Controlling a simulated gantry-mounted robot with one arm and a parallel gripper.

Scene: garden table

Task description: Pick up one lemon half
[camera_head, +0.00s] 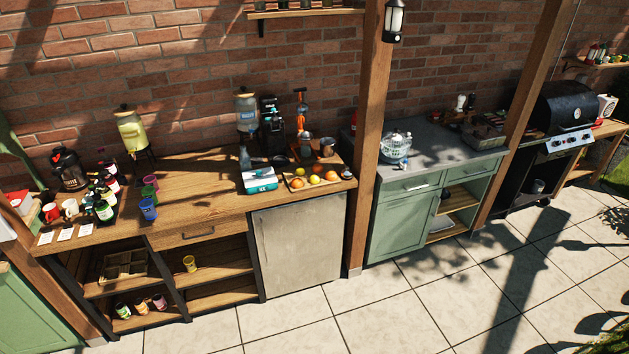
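A small yellow fruit (314,180) lies on a tray at the right end of the wooden counter (195,185). It is too small to tell whether it is a lemon half or a whole lemon. Several orange fruits (297,183) lie around it on the same tray. My gripper is not in view.
A blue and white ice box (259,180) stands just left of the fruit tray. A citrus press (302,112) and a metal cup (327,147) stand behind it. A wooden post (368,150) rises close to its right.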

